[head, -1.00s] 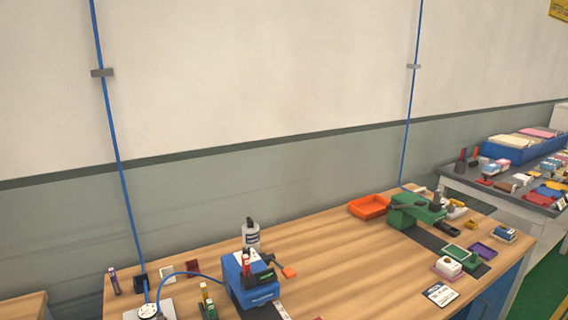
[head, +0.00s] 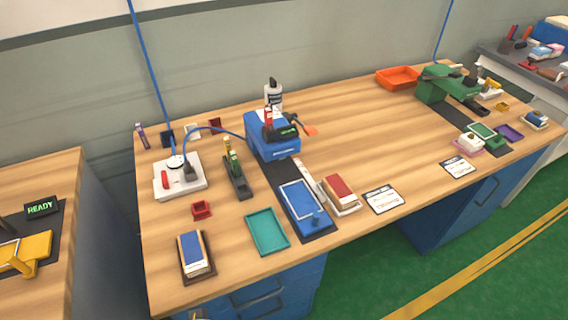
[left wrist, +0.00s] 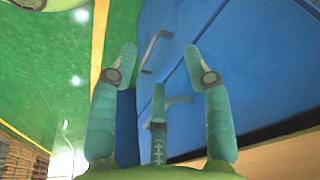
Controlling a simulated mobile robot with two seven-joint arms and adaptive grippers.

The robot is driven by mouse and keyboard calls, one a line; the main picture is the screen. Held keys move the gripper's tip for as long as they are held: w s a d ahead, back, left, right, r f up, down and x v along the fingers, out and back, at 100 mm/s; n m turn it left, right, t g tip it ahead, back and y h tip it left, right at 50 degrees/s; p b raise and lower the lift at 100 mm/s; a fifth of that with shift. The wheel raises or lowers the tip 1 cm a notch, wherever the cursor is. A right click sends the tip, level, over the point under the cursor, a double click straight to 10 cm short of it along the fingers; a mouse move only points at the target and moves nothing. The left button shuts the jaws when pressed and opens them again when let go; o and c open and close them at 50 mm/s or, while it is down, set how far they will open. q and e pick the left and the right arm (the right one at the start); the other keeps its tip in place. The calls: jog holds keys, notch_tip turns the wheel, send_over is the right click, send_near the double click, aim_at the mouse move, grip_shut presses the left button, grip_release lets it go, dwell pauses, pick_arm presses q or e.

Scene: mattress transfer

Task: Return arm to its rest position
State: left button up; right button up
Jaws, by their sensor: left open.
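My left gripper (left wrist: 160,62) shows in the left wrist view with its teal fingers spread and nothing between them. It is in front of the blue cabinet (left wrist: 220,55) with grey handles, with green floor to the left. No arm shows clearly in the head view. My right gripper is in neither view.
The wooden workbench (head: 345,130) carries a blue machine (head: 272,135), a green machine (head: 445,88), a teal tray (head: 267,232), an orange tray (head: 397,78) and small blocks. A second table (head: 30,185) stands at left. Green floor (head: 500,235) is open at lower right.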

pick_arm(q)
jog(key=s+f+g+b, duration=0.1)
jog(key=s+f+b, duration=0.15)
jog(key=f, duration=0.85)
jog(key=s+f+b, duration=0.2)
jog(key=s+f, duration=0.2)
jog(key=f, duration=0.6)
jog(key=s+a+f+b, duration=0.3)
jog(key=s+f, duration=0.8)
jog(key=s, duration=0.1)
jog(key=shift+f+g, duration=0.15)
jog(key=shift+g, duration=0.25)
